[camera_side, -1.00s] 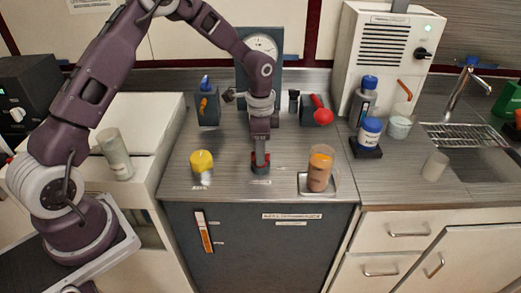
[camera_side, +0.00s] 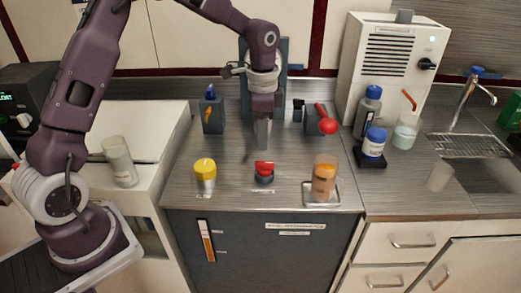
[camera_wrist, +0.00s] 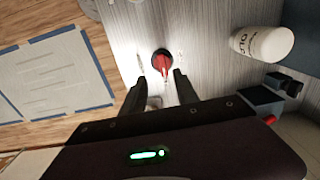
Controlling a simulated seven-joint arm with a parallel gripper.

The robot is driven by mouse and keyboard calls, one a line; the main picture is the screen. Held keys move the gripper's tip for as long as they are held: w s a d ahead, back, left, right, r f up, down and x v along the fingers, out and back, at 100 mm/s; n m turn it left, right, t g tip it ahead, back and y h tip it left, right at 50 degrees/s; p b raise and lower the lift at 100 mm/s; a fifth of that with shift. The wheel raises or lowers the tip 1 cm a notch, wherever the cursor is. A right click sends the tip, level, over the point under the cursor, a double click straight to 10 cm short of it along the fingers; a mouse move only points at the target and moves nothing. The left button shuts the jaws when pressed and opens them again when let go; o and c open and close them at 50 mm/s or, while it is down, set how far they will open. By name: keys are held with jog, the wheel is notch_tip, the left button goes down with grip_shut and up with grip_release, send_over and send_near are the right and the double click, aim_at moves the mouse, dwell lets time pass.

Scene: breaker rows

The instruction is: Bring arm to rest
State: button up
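My gripper (camera_side: 262,145) points down above the middle of the counter, clear of the red-topped knob (camera_side: 264,168) on its dark round base. In the wrist view my gripper (camera_wrist: 160,77) has its two fingers apart with nothing held between them. The red knob (camera_wrist: 162,62) shows just beyond the fingertips. My upper arm reaches in from the left in the side view.
A yellow-lidded jar (camera_side: 205,170) stands left of the knob, and an orange-brown container (camera_side: 324,178) sits on a tray to the right. Blue-capped bottles (camera_side: 373,143) stand farther right. A red-handled lever (camera_side: 326,124) and a blue-topped switch box (camera_side: 211,112) are behind.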

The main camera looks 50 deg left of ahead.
jog(key=s+d+r+n+t+y, duration=0.1)
jog(key=s+r+n, duration=0.1)
jog(key=s+r, duration=0.7)
jog(key=s+r+n+t, duration=0.1)
jog(key=s+n, duration=0.1)
jog(key=s, duration=0.4)
jog(key=s+d+r+n+t, duration=0.1)
jog(key=s+r+n, duration=0.1)
jog(key=s, duration=0.5)
jog(key=s+d+r+n+t+h, duration=0.1)
jog(key=s+r+n+t, duration=0.1)
jog(key=s, duration=0.4)
jog(key=shift+s+d+n, duration=0.15)
jog(key=shift+d+n, duration=0.1)
jog(key=shift+n, duration=0.15)
